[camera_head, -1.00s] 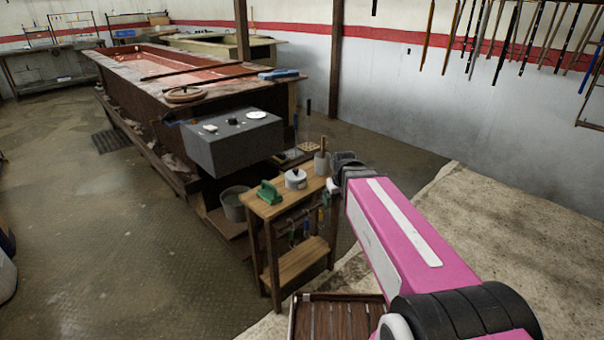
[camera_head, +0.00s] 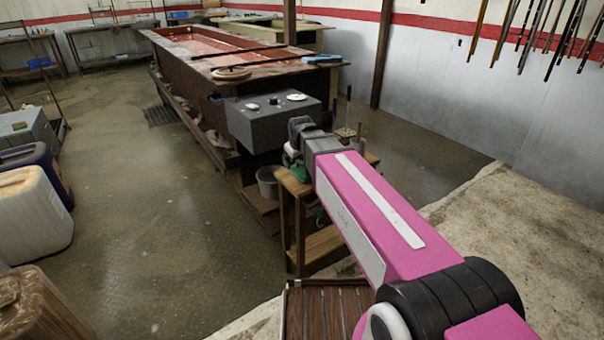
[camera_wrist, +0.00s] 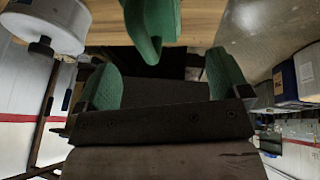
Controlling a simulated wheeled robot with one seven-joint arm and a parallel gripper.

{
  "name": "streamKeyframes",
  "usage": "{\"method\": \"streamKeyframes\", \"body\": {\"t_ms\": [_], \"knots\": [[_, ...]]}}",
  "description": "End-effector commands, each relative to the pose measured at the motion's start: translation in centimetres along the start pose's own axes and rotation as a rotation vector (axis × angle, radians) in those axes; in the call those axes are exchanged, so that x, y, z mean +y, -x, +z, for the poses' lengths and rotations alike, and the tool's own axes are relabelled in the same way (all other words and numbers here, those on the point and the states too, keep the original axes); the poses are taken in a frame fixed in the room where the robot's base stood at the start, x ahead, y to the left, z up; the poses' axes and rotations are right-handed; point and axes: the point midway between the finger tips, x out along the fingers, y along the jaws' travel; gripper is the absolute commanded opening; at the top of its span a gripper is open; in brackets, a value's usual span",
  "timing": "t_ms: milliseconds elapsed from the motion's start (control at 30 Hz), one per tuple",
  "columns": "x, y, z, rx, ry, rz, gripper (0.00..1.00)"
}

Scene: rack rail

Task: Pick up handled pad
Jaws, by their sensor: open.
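The green handled pad (camera_wrist: 152,28) shows at the top middle of the wrist view, against the wooden stand top (camera_wrist: 205,20). My gripper (camera_wrist: 163,72) is open, with its two green-faced fingers apart at left and right. The pad lies between the fingers from side to side, nearer the left one, with visible gaps. No contact shows. In the head view my gripper (camera_head: 294,160) is over the small wooden stand (camera_head: 290,183). There my wrist hides much of the stand top, and I cannot tell the green pad from the green fingers.
A white lidded pot (camera_wrist: 50,22) stands close to my left finger in the wrist view. A grey block (camera_head: 270,125) is just behind my gripper in the head view. A bucket (camera_head: 267,182) stands left of the stand. Open floor lies further left.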

Motion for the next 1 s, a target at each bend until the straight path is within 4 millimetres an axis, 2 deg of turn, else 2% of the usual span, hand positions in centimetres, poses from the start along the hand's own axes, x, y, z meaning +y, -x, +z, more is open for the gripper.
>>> {"method": "streamKeyframes", "body": {"t_ms": [267,600,833,867,1000], "knots": [[0.1,-1.6,0.1,-0.001,-0.001,0.0,0.94],[0.2,-5.6,0.3,-0.001,-0.001,0.0,0.94],[0.2,-5.7,0.4,0.0,-0.001,0.0,0.94],[0.2,-5.7,0.4,0.0,-0.001,0.0,0.91],[0.2,-5.7,0.4,0.0,-0.001,0.0,0.45]]}}
